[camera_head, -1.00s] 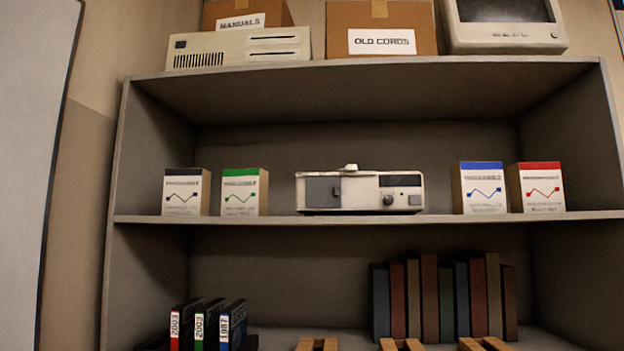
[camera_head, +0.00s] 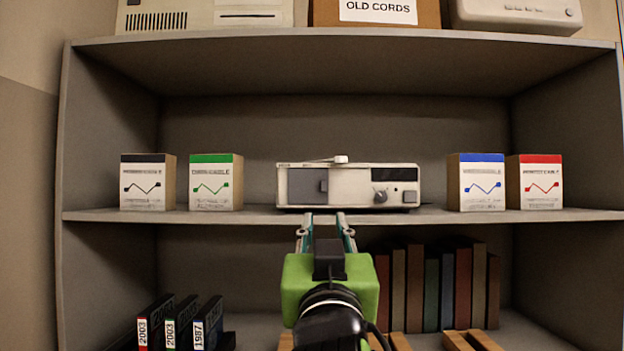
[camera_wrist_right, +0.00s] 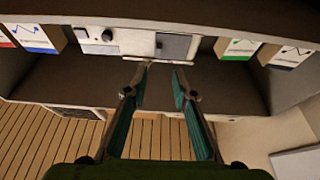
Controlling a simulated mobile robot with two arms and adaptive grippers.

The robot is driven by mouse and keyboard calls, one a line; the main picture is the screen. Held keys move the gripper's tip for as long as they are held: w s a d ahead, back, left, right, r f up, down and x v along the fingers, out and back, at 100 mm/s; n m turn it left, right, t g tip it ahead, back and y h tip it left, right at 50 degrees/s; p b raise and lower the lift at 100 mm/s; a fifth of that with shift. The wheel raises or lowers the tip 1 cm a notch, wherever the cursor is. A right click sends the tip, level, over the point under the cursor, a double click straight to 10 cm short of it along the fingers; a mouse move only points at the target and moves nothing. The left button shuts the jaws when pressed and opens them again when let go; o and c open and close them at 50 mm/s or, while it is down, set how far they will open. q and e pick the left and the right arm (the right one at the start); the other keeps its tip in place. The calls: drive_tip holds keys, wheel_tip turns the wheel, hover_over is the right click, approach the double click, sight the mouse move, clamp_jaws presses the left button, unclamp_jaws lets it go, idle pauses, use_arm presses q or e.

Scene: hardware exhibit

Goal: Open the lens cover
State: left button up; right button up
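A cream projector-like device (camera_head: 350,175) stands on the middle shelf, and also shows upside down in the wrist view (camera_wrist_right: 125,42). A grey square panel (camera_head: 299,187), which looks like the lens cover, lies flat over the left of its front, with a small knob at its right edge. The panel also shows in the wrist view (camera_wrist_right: 175,48). A light bar (camera_head: 326,160) lies on the device's top. My right gripper (camera_head: 325,219) is open and empty in front of the device, its fingers apart in the wrist view (camera_wrist_right: 161,67). My left gripper is not in view.
A green-striped box (camera_head: 214,188) and a black-striped box stand left of the device. A blue-striped box (camera_head: 477,188) and a red-striped box stand right. The shelf edge (camera_head: 250,216) runs below the device. Books (camera_head: 432,292) fill part of the lower shelf.

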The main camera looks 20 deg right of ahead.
sight(325, 184)
drive_tip(key=p+x, duration=0.2)
drive_tip(key=x, duration=0.2)
drive_tip(key=p+x, duration=0.3)
drive_tip(key=x, duration=0.2)
drive_tip(key=r+p+x, duration=0.1)
drive_tip(key=p+x, duration=0.1)
drive_tip(key=x, duration=0.2)
drive_tip(key=shift+d+r+p, duration=0.1)
drive_tip(key=shift+r+p, duration=0.05)
drive_tip(key=shift+p, duration=0.15)
drive_tip(key=shift+w, duration=0.1)
clamp_jaws()
drive_tip(key=shift+d, duration=0.1)
